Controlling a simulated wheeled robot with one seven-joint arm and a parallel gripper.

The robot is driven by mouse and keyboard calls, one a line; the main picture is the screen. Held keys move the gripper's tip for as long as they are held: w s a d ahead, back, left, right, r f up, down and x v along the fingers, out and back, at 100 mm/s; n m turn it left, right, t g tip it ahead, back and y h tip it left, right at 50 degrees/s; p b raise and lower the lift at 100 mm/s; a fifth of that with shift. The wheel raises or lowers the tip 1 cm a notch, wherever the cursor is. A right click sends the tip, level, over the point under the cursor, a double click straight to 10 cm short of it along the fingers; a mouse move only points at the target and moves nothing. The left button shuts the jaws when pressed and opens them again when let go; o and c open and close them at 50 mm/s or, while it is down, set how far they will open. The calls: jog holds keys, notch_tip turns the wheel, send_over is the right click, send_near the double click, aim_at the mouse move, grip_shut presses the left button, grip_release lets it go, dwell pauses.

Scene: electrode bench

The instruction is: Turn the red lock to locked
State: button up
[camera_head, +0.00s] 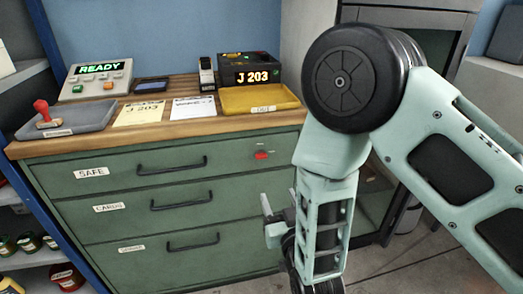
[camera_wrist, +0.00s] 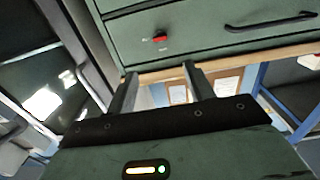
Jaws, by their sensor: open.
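The red lock (camera_head: 261,155) is a small red knob on the upper right of the green cabinet's top drawer front, the drawer labelled SAFE. Small markings beside it are too small to read. It also shows in the wrist view (camera_wrist: 160,36), above the fingers. My gripper (camera_head: 268,218) hangs in front of the cabinet's right side, lower than the lock and apart from it. In the wrist view its two fingers (camera_wrist: 158,80) are spread with nothing between them.
The green cabinet (camera_head: 80,233) has three drawers with black bar handles (camera_head: 172,166). Its wooden top bears a grey tray (camera_head: 90,119) with a red stamp (camera_head: 42,110), a READY device (camera_head: 97,78), papers, a J 203 display (camera_head: 252,76) and a yellow tray (camera_head: 238,101). Open floor lies in front.

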aim_at(262, 158)
jog(key=x, duration=1.6)
jog(key=shift+w+a, duration=0.1)
jog(key=shift+w, duration=0.25)
